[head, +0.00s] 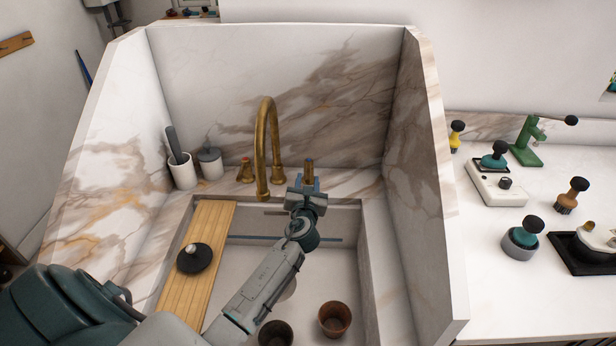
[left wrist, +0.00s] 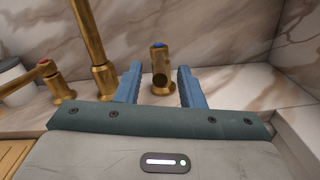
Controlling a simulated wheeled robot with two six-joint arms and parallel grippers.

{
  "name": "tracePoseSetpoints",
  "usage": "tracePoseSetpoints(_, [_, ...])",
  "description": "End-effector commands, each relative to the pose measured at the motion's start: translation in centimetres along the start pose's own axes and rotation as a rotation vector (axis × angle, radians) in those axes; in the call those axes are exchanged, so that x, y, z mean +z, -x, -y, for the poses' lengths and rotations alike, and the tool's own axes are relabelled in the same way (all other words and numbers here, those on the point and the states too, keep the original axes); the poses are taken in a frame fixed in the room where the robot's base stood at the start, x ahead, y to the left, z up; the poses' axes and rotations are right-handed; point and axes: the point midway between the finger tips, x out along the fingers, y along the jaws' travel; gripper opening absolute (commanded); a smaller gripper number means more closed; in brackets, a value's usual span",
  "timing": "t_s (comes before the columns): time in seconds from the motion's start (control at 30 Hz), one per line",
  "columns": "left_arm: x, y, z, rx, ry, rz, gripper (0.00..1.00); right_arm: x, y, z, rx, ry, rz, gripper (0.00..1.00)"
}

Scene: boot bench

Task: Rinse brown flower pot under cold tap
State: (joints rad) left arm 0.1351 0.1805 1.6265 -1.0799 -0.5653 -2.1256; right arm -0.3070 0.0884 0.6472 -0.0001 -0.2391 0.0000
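Two pots stand in the sink (head: 250,258): a reddish-brown one (head: 335,319) and a darker brown one (head: 276,334), cut by the lower picture edge and partly behind my left arm. The brass spout (head: 266,140) arches over the sink; no water shows. The cold tap (head: 309,167), brass with a blue mark, is right of the spout. My left gripper (head: 309,183) is open at it. In the left wrist view the cold tap (left wrist: 159,68) shows between the blue fingers (left wrist: 158,88), with gaps on both sides. My right gripper is out of view.
The red-marked tap (head: 245,171) is left of the spout. A wooden board (head: 207,230) with a black round lid-like thing (head: 194,258) lies across the sink's left side. High marble walls enclose the back and sides. Several tools stand on the right counter (head: 490,285).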

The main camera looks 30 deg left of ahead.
Motion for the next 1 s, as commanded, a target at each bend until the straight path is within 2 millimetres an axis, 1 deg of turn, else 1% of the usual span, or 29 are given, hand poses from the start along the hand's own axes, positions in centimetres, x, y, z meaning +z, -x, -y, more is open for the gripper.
tracePoseSetpoints(0.03, [0.1, -0.8, 0.0, 0.0, -0.002, 0.001, 0.35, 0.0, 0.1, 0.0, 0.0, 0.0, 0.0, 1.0])
tracePoseSetpoints(0.1, [0.1, -1.5, 0.0, 0.0, -0.002, 0.002, 0.35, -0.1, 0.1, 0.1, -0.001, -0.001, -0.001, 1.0])
tracePoseSetpoints(0.2, [0.0, -2.1, 0.0, -0.001, -0.001, 0.001, 0.35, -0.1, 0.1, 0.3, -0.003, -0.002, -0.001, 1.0])
tracePoseSetpoints(0.5, [0.0, -2.4, 0.0, -0.001, -0.001, 0.001, 0.35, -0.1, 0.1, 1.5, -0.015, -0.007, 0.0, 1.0])
tracePoseSetpoints(0.53, [0.0, -2.4, 0.0, -0.001, -0.001, 0.001, 0.33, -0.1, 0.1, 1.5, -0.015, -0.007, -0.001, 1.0])
tracePoseSetpoints(0.57, [0.0, -2.4, 0.0, -0.001, -0.001, 0.001, 0.27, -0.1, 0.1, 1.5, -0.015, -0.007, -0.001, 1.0])
tracePoseSetpoints(0.6, [0.0, -2.4, 0.0, -0.001, -0.001, 0.001, 0.19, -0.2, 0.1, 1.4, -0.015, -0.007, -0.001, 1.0])
tracePoseSetpoints(0.67, [0.0, -2.4, 0.0, -0.001, -0.001, 0.0, 0.08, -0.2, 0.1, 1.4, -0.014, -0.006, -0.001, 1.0])
tracePoseSetpoints(0.7, [0.0, -2.4, 0.0, -0.001, -0.001, 0.0, 0.0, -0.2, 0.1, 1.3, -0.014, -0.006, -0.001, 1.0])
tracePoseSetpoints(0.9, [0.0, -2.4, 0.1, 0.002, 0.0, 0.0, 0.0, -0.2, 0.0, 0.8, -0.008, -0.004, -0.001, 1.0])
tracePoseSetpoints(1.0, [-0.1, -2.5, 0.5, 0.038, 0.003, -0.008, 0.0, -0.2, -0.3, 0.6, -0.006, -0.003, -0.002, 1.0])
